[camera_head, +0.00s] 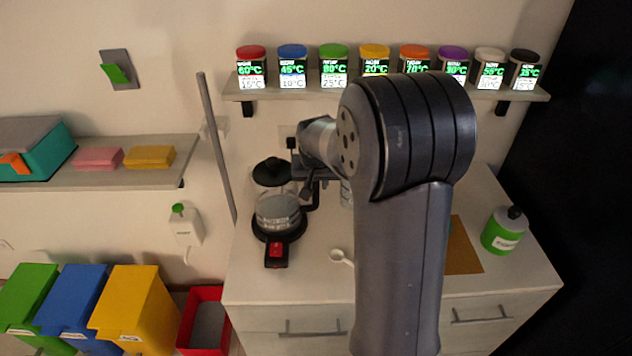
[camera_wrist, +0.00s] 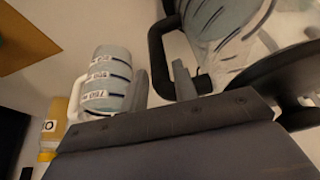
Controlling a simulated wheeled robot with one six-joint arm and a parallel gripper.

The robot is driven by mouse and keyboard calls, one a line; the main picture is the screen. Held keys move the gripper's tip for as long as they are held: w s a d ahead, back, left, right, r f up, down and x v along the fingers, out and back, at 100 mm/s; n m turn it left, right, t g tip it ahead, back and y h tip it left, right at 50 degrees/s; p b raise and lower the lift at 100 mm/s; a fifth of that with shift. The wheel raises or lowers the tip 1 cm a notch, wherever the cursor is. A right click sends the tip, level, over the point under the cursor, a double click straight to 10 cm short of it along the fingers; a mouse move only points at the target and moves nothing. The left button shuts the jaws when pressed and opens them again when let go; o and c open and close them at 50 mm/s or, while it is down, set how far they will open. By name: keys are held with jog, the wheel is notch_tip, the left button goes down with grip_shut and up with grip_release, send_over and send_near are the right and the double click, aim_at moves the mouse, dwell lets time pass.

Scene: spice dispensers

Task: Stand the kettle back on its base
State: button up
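The kettle (camera_head: 278,211) is clear glass with a black lid (camera_head: 272,172) and black handle. It looks upright over its black base (camera_head: 263,233) with a red switch (camera_head: 275,249); whether it is fully seated I cannot tell. My gripper (camera_head: 313,180) is at the kettle's right side, partly behind my arm. The kettle's glass (camera_wrist: 228,30) and dark lid (camera_wrist: 268,78) are to the right there.
A white measuring cup (camera_wrist: 106,80) with labelled bands stands close to my gripper. A white spoon (camera_head: 340,257) lies in front of the kettle. A green bottle (camera_head: 503,232) and brown mat (camera_head: 464,248) are on the right. A shelf of labelled jars (camera_head: 333,66) hangs above.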

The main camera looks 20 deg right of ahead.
jog(key=shift+o, duration=1.3)
jog(key=shift+r, duration=0.3)
jog(key=b+v, duration=0.1)
jog(key=v, duration=1)
jog(key=shift+s+r, duration=0.25)
jog(key=shift+r, duration=0.1)
jog(key=shift+f, duration=0.1)
dwell(0.3)
jog(key=p+x, duration=0.1)
jog(key=x, duration=1.1)
jog(key=shift+f, duration=0.2)
jog(key=shift+r, duration=2.15)
